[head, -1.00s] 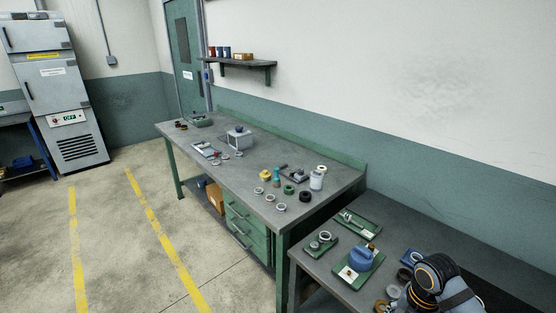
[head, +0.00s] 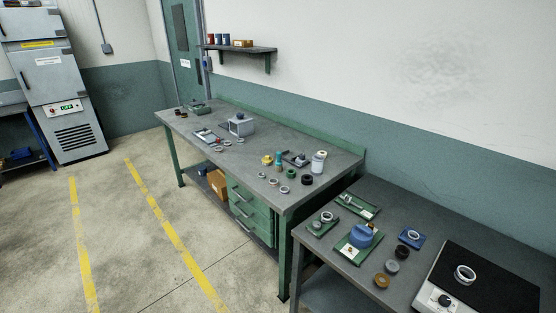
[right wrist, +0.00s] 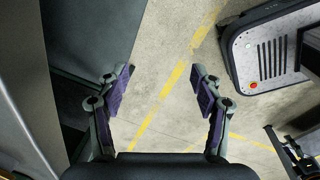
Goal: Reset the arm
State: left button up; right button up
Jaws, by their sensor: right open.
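My right gripper (right wrist: 161,92) is open and empty in the right wrist view, with bare floor and a yellow line showing between its fingers. No arm shows in the head view now.
The near table (head: 318,262) also holds green trays, a blue grinder-like part (head: 361,235), a ring on a blue pad (head: 412,239) and loose rings. A longer workbench (head: 215,166) with several small parts stands behind. The floor at left is clear.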

jog(key=s+a+f+m, duration=0.2)
jog(key=s+f+m, duration=0.4)
jog(key=s+f, duration=0.55)
jog(key=s+a+f+m, duration=0.3)
jog(key=s+a+f, duration=0.1)
jog(key=s, duration=0.4)
jog(key=s+a+f+m, duration=0.3)
jog(key=s+a+f, duration=0.1)
jog(key=s+f, duration=0.2)
jog(key=shift+s, duration=0.85)
